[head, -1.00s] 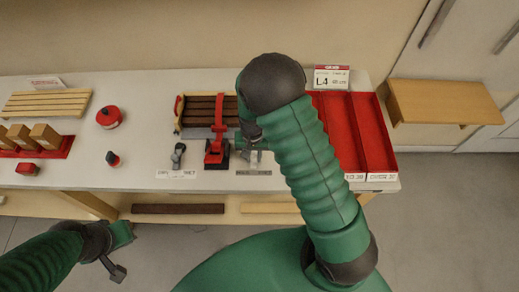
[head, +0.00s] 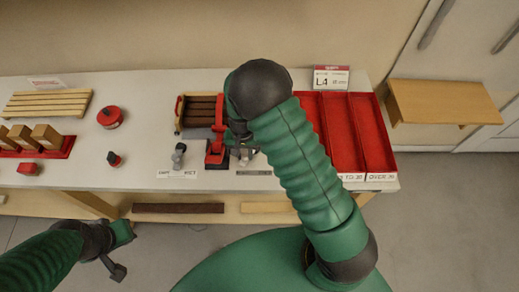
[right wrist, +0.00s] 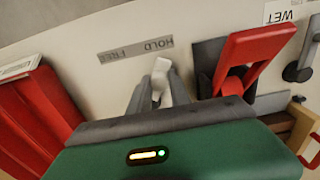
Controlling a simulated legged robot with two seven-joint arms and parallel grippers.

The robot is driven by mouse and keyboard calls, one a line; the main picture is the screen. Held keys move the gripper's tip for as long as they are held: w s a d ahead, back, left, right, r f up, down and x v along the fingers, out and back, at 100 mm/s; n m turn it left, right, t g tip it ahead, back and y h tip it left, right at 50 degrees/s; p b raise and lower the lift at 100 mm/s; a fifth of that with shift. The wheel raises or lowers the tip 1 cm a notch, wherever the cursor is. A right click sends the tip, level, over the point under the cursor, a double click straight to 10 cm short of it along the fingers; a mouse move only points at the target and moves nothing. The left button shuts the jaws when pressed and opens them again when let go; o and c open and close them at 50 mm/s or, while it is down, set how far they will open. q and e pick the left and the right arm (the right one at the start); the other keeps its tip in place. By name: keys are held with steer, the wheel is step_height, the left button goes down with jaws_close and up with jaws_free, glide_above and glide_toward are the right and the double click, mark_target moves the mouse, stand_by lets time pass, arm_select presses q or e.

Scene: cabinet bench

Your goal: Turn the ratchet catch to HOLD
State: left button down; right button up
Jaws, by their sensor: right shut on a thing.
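The ratchet catch (right wrist: 160,69) shows a pale lever tip in the right wrist view, by a grey strip (right wrist: 135,49) lettered FREE at the left and HOLD at the right. The lever points towards the HOLD end. My right gripper (right wrist: 160,90) is shut on the catch, with its grey fingers on either side of it; their contact is partly hidden. In the head view my right gripper (head: 243,153) is mostly covered by my own arm. My left gripper (head: 119,254) hangs in front of the bench, away from the catch; its jaw opening is unclear.
A red lever press (head: 216,146) stands just left of the catch, with a slatted wooden tray (head: 180,124) behind. A small grey knob (head: 179,152) stands farther left. Red bins (head: 342,130) fill the bench's right end.

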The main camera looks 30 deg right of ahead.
steer(key=shift+w+a, duration=0.1)
steer(key=shift+w, duration=0.15)
stand_by(0.4)
steer(key=o, duration=0.9)
steer(key=shift+c, duration=0.2)
steer(key=shift+r, duration=0.1)
step_height(320, 180, up, 9)
steer(key=p, duration=0.8)
